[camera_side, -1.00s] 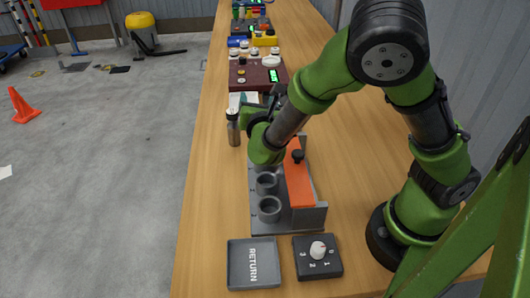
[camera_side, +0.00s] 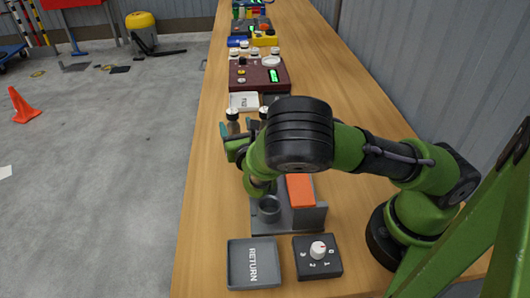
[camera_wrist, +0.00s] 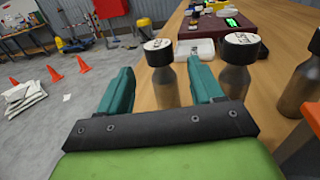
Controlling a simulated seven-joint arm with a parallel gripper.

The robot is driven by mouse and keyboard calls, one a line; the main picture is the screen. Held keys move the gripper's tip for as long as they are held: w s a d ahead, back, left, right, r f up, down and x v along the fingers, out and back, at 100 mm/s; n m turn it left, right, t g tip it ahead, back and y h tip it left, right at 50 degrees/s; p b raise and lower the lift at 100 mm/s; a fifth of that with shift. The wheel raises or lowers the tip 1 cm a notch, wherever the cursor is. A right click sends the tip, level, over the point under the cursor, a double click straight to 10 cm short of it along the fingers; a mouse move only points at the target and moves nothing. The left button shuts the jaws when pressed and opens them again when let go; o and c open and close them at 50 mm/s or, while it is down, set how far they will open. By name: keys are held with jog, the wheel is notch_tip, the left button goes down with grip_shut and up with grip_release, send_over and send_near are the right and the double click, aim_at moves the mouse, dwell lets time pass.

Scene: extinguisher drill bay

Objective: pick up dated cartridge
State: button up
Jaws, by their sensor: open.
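Two metal cartridges with white-topped black caps stand side by side. The left cartridge (camera_wrist: 165,88) appears between my open fingers in the wrist view; its cap also shows in the side view (camera_side: 232,114). The second cartridge (camera_wrist: 233,82) stands just right of my right finger; its cap shows in the side view (camera_side: 263,111). A third metal body (camera_wrist: 299,92) is cut off at the right edge. Cap writing is too small to read, so I cannot tell which is dated. My gripper (camera_wrist: 160,67) is open, its teal fingers pointing toward the left cartridge. I cannot tell whether they touch it.
A grey holder (camera_side: 306,218) with round sockets and an orange block (camera_side: 300,190) sits partly under my arm. A RETURN tray (camera_side: 254,264) and dial box (camera_side: 318,256) are in front. A white tray (camera_side: 243,101) and dark red box (camera_side: 259,74) stand behind the cartridges.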

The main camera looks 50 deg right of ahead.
aim_at(234, 120)
jog(key=x, duration=0.5)
jog(key=c, duration=1.1)
jog(key=shift+r, duration=0.1)
grip_shut()
jog(key=shift+r, duration=0.1)
